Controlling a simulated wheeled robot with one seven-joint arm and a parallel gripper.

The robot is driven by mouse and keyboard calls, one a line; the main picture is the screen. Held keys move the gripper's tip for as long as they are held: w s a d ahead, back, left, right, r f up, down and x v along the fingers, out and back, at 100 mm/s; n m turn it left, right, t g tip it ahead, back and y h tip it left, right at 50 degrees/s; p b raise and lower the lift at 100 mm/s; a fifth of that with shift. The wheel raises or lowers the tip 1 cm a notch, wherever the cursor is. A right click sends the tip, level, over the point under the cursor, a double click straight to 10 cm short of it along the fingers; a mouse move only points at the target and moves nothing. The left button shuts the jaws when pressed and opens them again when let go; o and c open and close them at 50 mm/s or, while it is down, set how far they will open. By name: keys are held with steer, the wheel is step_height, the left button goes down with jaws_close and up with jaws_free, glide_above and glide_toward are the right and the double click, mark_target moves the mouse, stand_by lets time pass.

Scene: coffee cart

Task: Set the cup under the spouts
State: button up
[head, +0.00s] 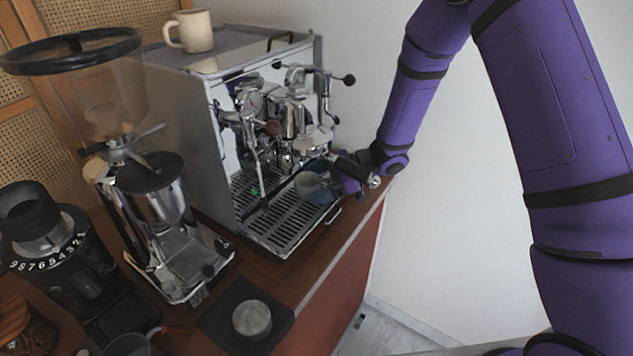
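My gripper (323,191) reaches in from the right, close against the cup's right side. The portafilter's dark handle (352,169) hides part of my gripper, and its fingers are too small and dark to tell whether they are closed on the cup. The spouts are not clear in this view.
A cream mug (190,31) stands on top of the machine. A grinder with a hopper (152,190) and a black scale-marked grinder (45,240) stand to the left. A metal tamper (252,319) sits on a dark mat in front. The counter's right edge is close to the machine.

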steer(key=shift+o, duration=0.8)
steer(key=shift+r, duration=0.1)
